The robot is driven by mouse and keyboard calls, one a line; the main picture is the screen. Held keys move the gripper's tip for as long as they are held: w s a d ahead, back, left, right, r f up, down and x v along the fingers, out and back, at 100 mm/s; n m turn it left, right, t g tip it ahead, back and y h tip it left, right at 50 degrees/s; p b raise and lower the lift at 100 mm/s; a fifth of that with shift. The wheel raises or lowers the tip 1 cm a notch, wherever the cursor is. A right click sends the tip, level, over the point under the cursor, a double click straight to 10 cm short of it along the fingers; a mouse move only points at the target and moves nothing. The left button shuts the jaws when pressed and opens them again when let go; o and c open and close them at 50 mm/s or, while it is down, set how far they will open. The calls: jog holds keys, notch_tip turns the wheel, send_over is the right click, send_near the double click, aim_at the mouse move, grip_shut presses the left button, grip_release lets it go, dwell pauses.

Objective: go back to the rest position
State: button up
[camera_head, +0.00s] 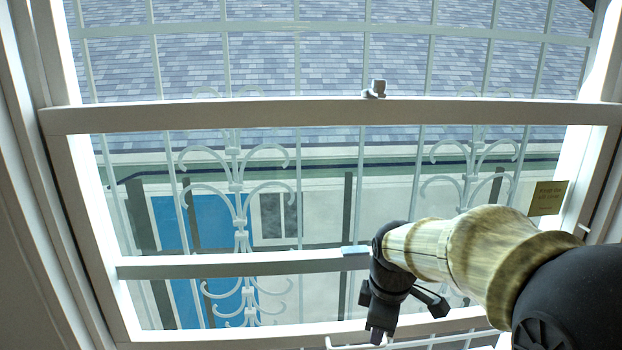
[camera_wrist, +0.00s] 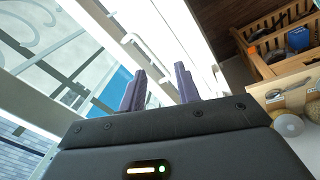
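My gripper (camera_head: 408,318) is at the lower middle of the head view, in front of the lower part of a white-framed window. In the wrist view, my gripper (camera_wrist: 160,75) has two dark fingers standing apart, with nothing visible between them. The window's lower rail (camera_head: 230,265) carries a small light-coloured piece (camera_head: 355,250) just behind my wrist. My arm reaches in from the lower right. Whether any part of my gripper touches the window cannot be told.
The window's middle rail (camera_head: 250,113) holds a small catch (camera_head: 376,89). A gold tag (camera_head: 548,198) is at the right. A white handle (camera_wrist: 132,42) is beyond the fingers.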

jog(key=s+d+f+m+b, duration=0.2)
jog(key=s+f+m+b, duration=0.1)
jog(key=s+f+m, duration=0.7)
notch_tip(320, 180, down, 4)
jog(key=m, duration=0.4)
jog(key=shift+a+r, duration=0.1)
dwell(0.5)
